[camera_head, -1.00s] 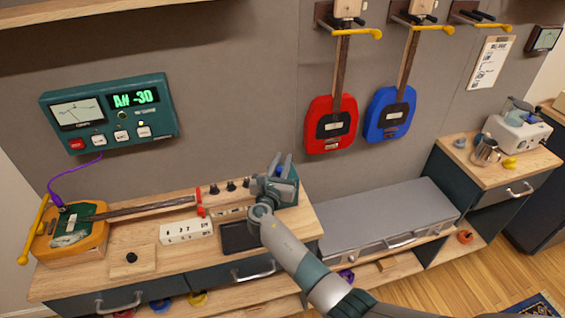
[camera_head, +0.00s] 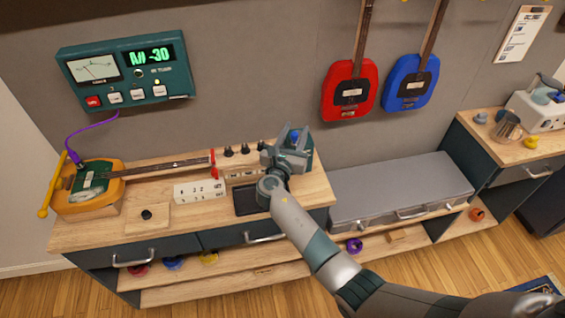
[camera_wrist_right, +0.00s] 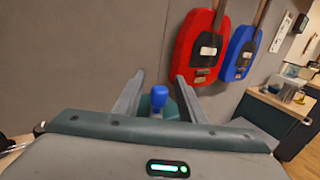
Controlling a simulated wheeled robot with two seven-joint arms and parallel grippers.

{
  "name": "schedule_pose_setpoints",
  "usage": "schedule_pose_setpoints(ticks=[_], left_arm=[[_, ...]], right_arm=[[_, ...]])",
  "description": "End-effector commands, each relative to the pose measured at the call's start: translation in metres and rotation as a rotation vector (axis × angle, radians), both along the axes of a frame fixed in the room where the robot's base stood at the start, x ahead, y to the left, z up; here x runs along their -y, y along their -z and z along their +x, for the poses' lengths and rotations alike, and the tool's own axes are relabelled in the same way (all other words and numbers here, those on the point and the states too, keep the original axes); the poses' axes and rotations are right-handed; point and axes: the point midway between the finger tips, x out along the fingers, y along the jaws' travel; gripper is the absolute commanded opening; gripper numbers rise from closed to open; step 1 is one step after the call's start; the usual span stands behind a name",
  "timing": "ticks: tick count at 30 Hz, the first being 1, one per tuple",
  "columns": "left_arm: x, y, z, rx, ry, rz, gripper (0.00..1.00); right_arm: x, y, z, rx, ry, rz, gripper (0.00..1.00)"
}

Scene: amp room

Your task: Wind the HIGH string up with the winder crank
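The yellow guitar (camera_head: 90,203) lies on the bench at the left, its dark neck (camera_head: 160,171) reaching right to a red support (camera_head: 212,163). I cannot make out the HIGH string. A teal box (camera_head: 306,160) stands at the bench's right end, partly hidden by my right gripper (camera_head: 291,134). A blue knob (camera_wrist_right: 159,92) shows between the right gripper's fingers (camera_wrist_right: 160,78) in the wrist view, and both fingers stand apart with gaps beside it. Whether this knob belongs to the winder crank I cannot tell. My left gripper is out of view.
A wall tuner (camera_head: 125,75) reads about A# -30, with a purple cable to the guitar. A white numbered block (camera_head: 199,191), a dark tray (camera_head: 246,201) and black pegs (camera_head: 243,149) are near my right arm. Red (camera_head: 350,88) and blue (camera_head: 415,82) guitars hang behind.

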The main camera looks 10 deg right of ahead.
Motion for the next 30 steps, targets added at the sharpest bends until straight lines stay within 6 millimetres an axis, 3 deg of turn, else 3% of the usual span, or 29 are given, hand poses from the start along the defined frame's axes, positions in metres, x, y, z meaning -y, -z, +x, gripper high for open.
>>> schedule_pose_setpoints(ticks=[18, 24, 30], left_arm=[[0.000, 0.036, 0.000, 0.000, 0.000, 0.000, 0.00], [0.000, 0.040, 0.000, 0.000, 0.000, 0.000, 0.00], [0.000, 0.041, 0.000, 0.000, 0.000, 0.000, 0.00]], right_arm=[[-0.056, 0.003, -0.104, 0.001, 0.000, 0.003, 0.37], [-0.065, 0.001, -0.121, 0.002, 0.001, 0.001, 0.37], [-0.067, -0.001, -0.126, 0.002, 0.001, -0.001, 0.37]])
